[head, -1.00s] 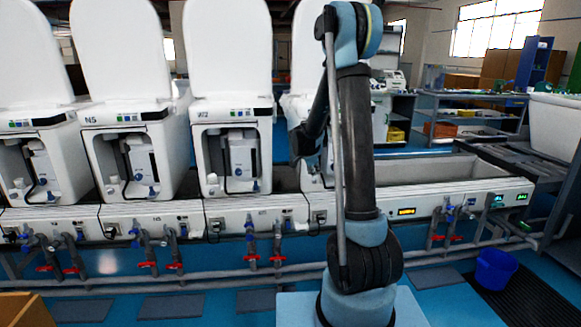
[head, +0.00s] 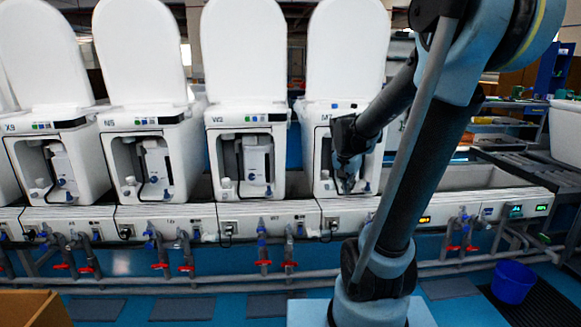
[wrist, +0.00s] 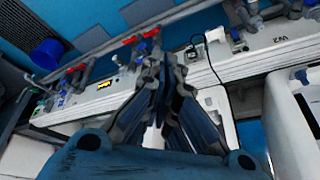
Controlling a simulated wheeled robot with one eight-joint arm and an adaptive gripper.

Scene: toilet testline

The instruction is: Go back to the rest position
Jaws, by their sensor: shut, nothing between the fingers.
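My gripper (head: 347,182) hangs at the end of my bent arm, in front of the open body of the rightmost toilet unit (head: 322,160). In the wrist view my gripper (wrist: 168,65) has its dark fingers together with nothing between them. The white bench and its red-handled valves show beyond the fingertips. Whether the gripper touches the unit cannot be told from the head view.
Several white toilet units with raised lids stand in a row on the long bench (head: 170,218). Pipes with red valves (head: 265,262) run along its front. A blue bucket (head: 512,281) stands on the floor at right. A cardboard box (head: 32,308) is at lower left.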

